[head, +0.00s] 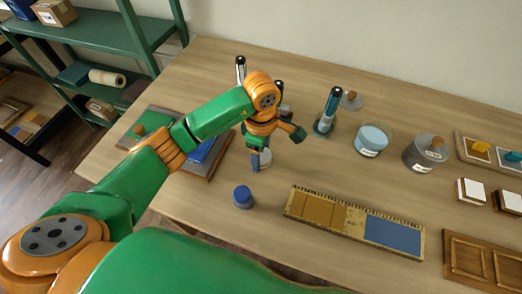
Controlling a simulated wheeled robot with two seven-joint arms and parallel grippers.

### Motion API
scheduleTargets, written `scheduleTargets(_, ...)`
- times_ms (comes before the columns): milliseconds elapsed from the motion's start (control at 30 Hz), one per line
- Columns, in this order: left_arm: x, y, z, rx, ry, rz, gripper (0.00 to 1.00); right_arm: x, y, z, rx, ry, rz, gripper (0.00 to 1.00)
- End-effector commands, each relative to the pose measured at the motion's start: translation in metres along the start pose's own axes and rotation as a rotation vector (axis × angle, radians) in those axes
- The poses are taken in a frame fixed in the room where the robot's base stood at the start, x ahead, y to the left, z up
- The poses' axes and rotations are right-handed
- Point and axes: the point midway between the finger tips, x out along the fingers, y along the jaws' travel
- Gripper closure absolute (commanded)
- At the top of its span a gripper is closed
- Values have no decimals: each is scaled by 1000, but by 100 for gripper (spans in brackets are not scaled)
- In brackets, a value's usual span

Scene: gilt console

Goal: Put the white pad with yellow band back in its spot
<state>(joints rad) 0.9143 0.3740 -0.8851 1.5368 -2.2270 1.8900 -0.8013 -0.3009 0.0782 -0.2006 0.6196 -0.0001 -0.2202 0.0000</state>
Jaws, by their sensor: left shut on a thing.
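My left gripper (257,158) is over the middle of the table, pointing down. It is shut on a narrow blue thing (255,163) that is mostly hidden. A small white round thing (265,159) shows right beside it; I cannot tell whether they touch. Two white-topped blocks lie at the right: one has a light tan side (472,190), the other a dark brown side (508,202). I cannot make out a clear yellow band on either. A long tray (425,241) with tan and blue areas lies at the front. My right gripper is not in view.
A blue jar (242,197) stands left of the long tray. Marker stands (324,124), a glass bowl (373,139) and a grey lidded pot (424,152) stand further back. A framed board (462,150) and a wooden panel (480,262) lie right.

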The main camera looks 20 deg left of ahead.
Motion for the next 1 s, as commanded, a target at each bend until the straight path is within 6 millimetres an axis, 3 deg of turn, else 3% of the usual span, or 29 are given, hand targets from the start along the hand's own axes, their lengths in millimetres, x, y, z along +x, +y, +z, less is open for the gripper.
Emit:
scheduleTargets(367, 7, 0, 0, 0, 0, 3, 80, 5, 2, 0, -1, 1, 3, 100)
scheduleTargets(400, 6, 0, 0, 0, 0, 3, 30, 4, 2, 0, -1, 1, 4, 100)
scheduleTargets(500, 5, 0, 0, 0, 0, 3, 6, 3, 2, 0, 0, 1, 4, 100)
scheduleTargets(800, 4, 0, 0, 0, -1, 2, 6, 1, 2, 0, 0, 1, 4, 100)
scheduleTargets(867, -2, 0, 0, -1, -2, 2, 6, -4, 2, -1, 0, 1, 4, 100)
scheduleTargets(1000, -21, 2, 0, 1, -1, 9, 6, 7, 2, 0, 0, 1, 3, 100)
